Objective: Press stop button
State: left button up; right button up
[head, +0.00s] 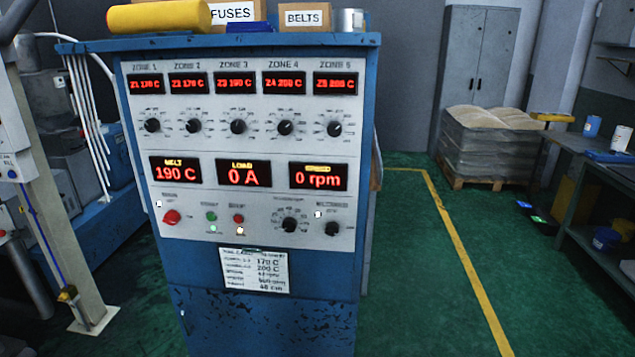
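The blue control cabinet (180,255) stands in the middle of the head view with its grey panel facing me. On the panel's lower row are a large red mushroom button (171,217) at left, a small green button (211,216) and a small red button (238,219). Their labels are too blurred to read surely, so I cannot tell which is named stop. A lit lamp sits under each small button. The displays read melt 190 C, load 0 A and 0 rpm. Neither of my grippers is in view.
A yellow roll (160,17), boxes marked FUSES (232,13) and BELTS (304,18), and a metal can sit on the cabinet. A post (65,200) stands at left. A pallet of sacks (485,145) and a workbench (595,165) are at right.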

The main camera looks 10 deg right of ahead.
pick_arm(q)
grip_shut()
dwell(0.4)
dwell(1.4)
